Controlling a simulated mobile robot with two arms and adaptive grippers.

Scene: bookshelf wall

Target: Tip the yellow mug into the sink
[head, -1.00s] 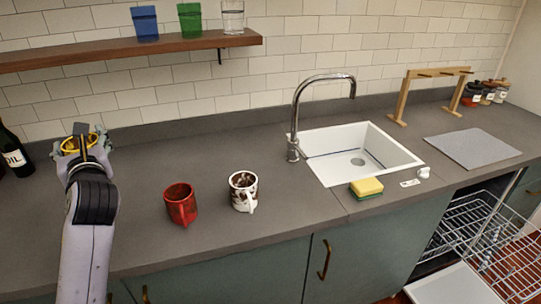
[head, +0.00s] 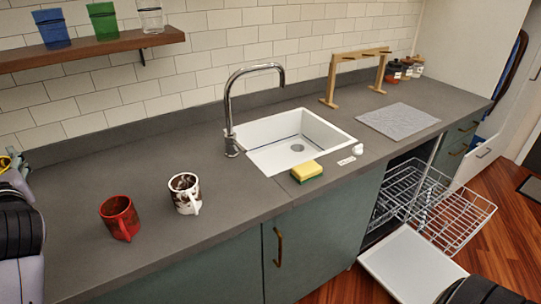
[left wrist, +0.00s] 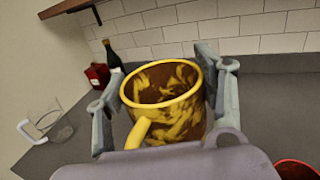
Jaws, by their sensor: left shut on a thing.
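The yellow mug (left wrist: 170,108) is streaked with brown, inside and out, and its handle faces the left wrist camera. My left gripper (left wrist: 165,85) is shut on it, with one finger on each side, and the mug looks roughly upright. In the head view only a sliver of the yellow mug (head: 5,163) shows at the left edge, beside part of my left gripper (head: 14,168). The white sink (head: 262,158) is set into the grey counter to the right, well away from the mug. My right gripper is out of view.
A red mug (head: 120,218) and a brown-and-white mug (head: 185,194) stand between my left gripper and the sink. The tap (head: 230,110) rises at the sink's left rim. A sponge (head: 306,171) lies in front. An open dishwasher rack (head: 450,215) juts out at right.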

